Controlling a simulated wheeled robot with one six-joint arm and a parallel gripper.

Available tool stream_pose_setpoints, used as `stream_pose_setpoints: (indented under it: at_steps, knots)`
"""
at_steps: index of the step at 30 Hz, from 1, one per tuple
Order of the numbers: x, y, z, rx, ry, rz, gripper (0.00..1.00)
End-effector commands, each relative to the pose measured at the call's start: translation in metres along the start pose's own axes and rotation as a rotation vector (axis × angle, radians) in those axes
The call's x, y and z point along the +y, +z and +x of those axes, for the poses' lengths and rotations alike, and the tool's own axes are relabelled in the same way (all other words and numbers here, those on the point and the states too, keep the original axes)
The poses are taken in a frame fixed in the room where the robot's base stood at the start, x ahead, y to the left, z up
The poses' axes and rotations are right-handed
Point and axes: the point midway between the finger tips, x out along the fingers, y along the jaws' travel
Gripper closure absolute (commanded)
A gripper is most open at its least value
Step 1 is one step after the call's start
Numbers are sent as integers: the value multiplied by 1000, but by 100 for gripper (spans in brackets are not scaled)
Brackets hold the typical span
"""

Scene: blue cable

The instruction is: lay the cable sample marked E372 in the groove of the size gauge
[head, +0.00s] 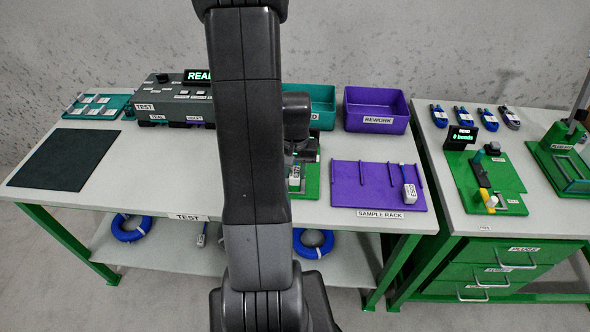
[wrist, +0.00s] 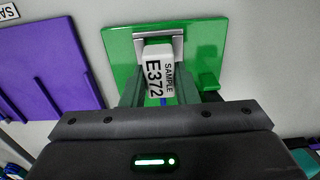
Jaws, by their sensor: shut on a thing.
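The cable sample marked E372 (wrist: 160,72) shows in the wrist view as a white block with black lettering, with a bit of blue cable below it. My gripper (wrist: 160,92) is shut on it, one finger on each side. The block's far end is over or at the grey groove piece of the green size gauge (wrist: 118,45); I cannot tell whether it touches. In the head view my arm hides much of the green gauge (head: 312,182), and my gripper (head: 297,172) is over it, with only a little of the white block showing.
The purple sample rack (head: 350,188) stands right of the gauge with another white-tagged sample (head: 409,190) on it. Behind are a purple REWORK bin (head: 376,110) and a teal bin (head: 322,108). A grey test box (head: 170,100) stands left; the table between is clear.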

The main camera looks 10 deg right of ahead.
Motion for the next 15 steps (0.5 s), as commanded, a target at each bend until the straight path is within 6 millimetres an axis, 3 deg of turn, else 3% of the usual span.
stream_pose_setpoints:
  at_steps: [15]
  knots:
    - [0,0,9,0,0,0,97]
